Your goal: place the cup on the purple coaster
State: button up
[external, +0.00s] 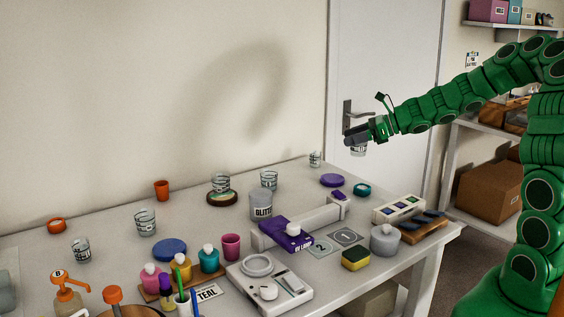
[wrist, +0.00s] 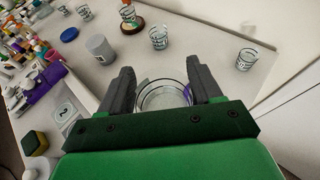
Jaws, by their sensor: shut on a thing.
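My gripper (external: 357,141) is shut on a clear cup (external: 358,151) with dark markings and holds it upright in the air, above the right back part of the table. In the wrist view the cup (wrist: 163,99) sits between the two dark fingers of my gripper (wrist: 163,88). The purple coaster (external: 332,180) lies flat on the table near the back edge, below and to the left of the held cup in the external view, with nothing on it. In the wrist view a sliver of purple (wrist: 188,91) shows beside the cup, probably the coaster, mostly hidden.
A clear cup (external: 315,159) stands behind the coaster, and another (external: 269,180) to its left. A grey glitter jar (external: 261,206), a purple box (external: 285,236) and a white rail (external: 300,220) stand nearer the front.

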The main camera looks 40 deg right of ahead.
jog(key=shift+w+a+f, duration=0.1)
jog(key=shift+w+f, duration=1.3)
jog(key=shift+w, duration=0.35)
jog(key=shift+w+a+f, duration=0.1)
jog(key=shift+w+f, duration=1.35)
jog(key=shift+w, duration=0.3)
jog(key=shift+w+a+f, duration=0.1)
jog(key=shift+w+f, duration=1.3)
jog(key=shift+w, duration=0.35)
jog(key=shift+d+f, duration=0.1)
jog(key=shift+f, duration=1.35)
jog(key=shift+f, duration=0.1)
jog(key=o, duration=1.1)
